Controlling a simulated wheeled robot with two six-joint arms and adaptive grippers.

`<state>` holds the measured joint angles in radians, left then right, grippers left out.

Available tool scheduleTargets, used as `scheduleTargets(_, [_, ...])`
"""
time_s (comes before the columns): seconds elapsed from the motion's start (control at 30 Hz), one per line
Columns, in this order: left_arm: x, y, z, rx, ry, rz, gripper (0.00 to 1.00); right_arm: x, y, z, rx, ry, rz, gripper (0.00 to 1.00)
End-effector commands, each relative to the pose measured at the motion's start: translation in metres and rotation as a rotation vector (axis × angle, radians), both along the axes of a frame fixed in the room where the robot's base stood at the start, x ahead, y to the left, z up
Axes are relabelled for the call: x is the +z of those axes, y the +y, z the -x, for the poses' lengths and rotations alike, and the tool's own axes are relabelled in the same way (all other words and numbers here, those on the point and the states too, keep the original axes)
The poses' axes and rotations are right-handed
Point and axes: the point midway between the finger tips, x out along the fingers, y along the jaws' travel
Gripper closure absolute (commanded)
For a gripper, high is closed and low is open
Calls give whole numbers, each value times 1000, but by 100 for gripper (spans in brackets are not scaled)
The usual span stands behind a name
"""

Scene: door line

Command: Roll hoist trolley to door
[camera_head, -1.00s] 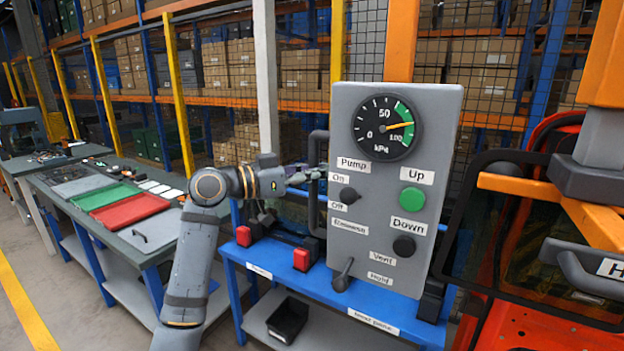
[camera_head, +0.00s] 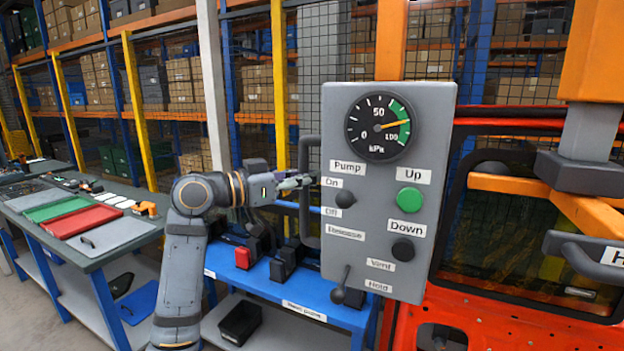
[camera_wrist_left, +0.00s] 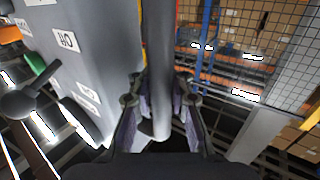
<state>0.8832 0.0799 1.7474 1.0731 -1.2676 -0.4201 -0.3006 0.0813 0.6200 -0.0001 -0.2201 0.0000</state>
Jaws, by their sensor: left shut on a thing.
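The hoist trolley's grey control panel (camera_head: 388,250) stands upright, with a pressure gauge (camera_head: 380,126), a green Up button (camera_head: 410,199) and a dark Down knob (camera_head: 402,249). The gauge needle points into the green band. A dark side handle (camera_head: 304,150) is on the panel's left edge. My left gripper (camera_head: 303,182) is shut on this handle; in the left wrist view the handle (camera_wrist_left: 158,45) runs between the fingers (camera_wrist_left: 160,105). A red-orange door panel (camera_head: 520,325) with a dark window is at right, behind orange arms (camera_head: 510,184). My right gripper is out of view.
A blue bench (camera_head: 300,300) with a red block (camera_head: 243,257) and dark blocks stands below my left arm. A grey worktable (camera_head: 100,258) with green and red trays is at left. Mesh fencing and box shelves fill the back. An orange post (camera_head: 390,40) rises behind the panel.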

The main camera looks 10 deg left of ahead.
Motion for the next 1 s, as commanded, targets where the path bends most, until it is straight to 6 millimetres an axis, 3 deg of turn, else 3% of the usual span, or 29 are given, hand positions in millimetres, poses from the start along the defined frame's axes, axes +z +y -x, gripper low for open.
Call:
scheduleTargets(0.37, [5,-1,3,-4,-10,6,100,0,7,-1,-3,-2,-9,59])
scheduleTargets(0.4, [5,-1,3,-4,-10,6,83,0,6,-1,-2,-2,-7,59])
scheduleTargets(0.6, [4,-1,2,-4,-7,5,57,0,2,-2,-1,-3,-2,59])
scheduleTargets(1.0, [1,8,6,1,-3,1,57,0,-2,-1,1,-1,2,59])
